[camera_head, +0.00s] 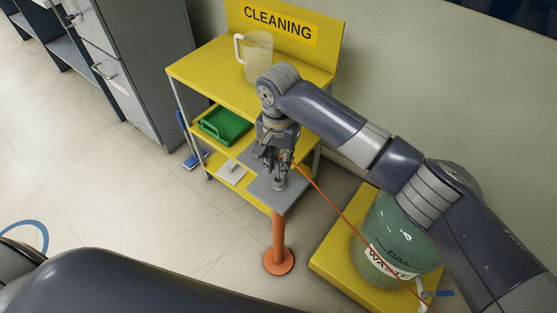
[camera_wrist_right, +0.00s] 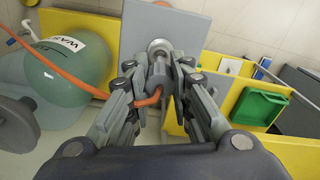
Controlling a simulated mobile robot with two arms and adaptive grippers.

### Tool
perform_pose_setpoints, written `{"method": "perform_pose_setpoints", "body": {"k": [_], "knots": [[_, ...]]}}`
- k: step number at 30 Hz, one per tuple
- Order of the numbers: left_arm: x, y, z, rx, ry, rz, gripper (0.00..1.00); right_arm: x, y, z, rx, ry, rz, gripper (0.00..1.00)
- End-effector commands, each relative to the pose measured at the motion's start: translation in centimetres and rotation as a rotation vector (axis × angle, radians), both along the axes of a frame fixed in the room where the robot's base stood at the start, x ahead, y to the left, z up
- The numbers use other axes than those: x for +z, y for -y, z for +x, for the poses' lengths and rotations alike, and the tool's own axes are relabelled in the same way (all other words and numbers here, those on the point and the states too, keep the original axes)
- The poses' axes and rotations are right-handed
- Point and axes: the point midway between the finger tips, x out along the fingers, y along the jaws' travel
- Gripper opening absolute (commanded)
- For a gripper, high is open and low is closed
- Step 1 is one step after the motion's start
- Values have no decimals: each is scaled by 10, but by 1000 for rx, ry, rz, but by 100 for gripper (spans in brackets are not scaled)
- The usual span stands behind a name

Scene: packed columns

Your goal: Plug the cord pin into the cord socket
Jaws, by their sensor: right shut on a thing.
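My right gripper (camera_head: 279,165) is shut on the grey cord pin and points down over a grey plate (camera_head: 291,198). The gripper (camera_wrist_right: 160,78) and the grey cord pin (camera_wrist_right: 157,72) also show in the wrist view, with the pin between the fingers. An orange cord (camera_wrist_right: 72,75) leaves the pin. The round metal cord socket (camera_wrist_right: 159,46) sits on the plate, right by the pin's front end. I cannot tell whether the pin's tip is inside the socket or just above it. My left gripper is out of view; only my left arm shows.
The plate stands on an orange post (camera_head: 279,235) beside a yellow cleaning cart (camera_head: 215,72). The cart holds a clear jug (camera_head: 258,58) and a green tray (camera_head: 226,125). A green waste container (camera_head: 392,232) stands on a yellow base (camera_head: 335,255). The orange cord (camera_head: 325,196) runs towards it.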

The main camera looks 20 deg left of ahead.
Motion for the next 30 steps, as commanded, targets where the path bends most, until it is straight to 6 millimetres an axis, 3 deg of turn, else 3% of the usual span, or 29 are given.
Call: {"method": "perform_pose_setpoints", "body": {"k": [30], "knots": [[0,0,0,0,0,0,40,-18,0,0,-1,0,0,0]]}}
